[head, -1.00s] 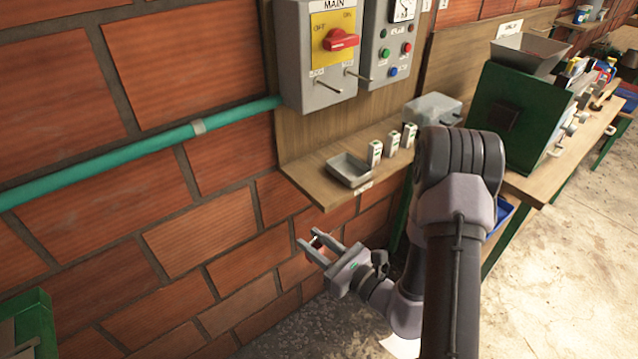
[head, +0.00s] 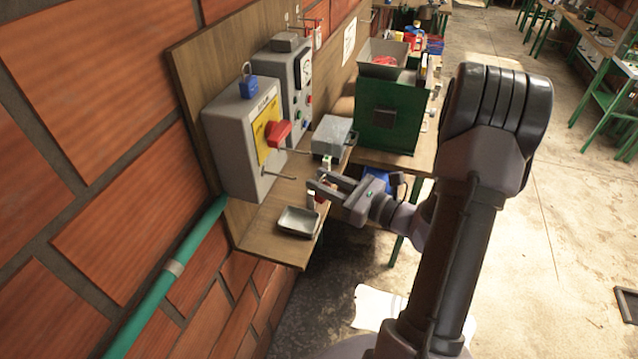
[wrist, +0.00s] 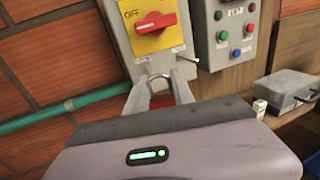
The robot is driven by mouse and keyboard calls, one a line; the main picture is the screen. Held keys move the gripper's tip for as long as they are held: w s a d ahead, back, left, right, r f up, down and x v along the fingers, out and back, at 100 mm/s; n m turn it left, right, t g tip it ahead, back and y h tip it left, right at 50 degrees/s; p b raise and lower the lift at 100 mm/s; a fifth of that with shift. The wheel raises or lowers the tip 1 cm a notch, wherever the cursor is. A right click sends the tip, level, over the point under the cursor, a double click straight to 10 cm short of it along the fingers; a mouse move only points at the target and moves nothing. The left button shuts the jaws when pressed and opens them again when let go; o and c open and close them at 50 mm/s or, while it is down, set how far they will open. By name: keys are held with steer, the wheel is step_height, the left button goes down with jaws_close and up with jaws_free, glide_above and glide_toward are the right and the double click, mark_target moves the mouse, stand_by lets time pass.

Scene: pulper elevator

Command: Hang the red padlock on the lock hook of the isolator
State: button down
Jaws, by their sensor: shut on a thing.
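The isolator (head: 235,140) is a grey box on a wooden board, with a red rotary handle (head: 277,133) on a yellow plate. Two thin metal pegs stick out low on its front; the nearer peg (head: 279,176) shows in the head view and the right one (wrist: 188,60) in the wrist view. I cannot tell which is the lock hook. My gripper (head: 319,186) is shut on the red padlock (wrist: 161,98), whose shackle points up between the fingers. It is in front of and below the isolator, apart from the pegs. The fingers hide most of the padlock.
A blue padlock (head: 248,86) stands on top of the isolator. A grey tray (head: 298,222) and small upright blocks sit on the shelf below. A grey control panel (head: 300,75), a grey box (head: 332,136) and a green machine (head: 388,115) are to the right. A green pipe (head: 170,270) runs along the wall.

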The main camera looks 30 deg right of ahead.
steer(key=shift+w+a+f+p, duration=0.15)
steer(key=shift+w+a+p, duration=0.15)
steer(key=shift+w+a, duration=0.9)
steer(key=shift+w+a+f+p, duration=0.1)
steer(key=shift+w+a+p, duration=0.2)
steer(key=shift+w+a, duration=0.85)
steer(key=shift+w+a+f+b, duration=0.2)
steer(key=shift+w+f+b, duration=0.35)
steer(key=shift+w+b, duration=0.25)
steer(key=c, duration=1)
jaws_free()
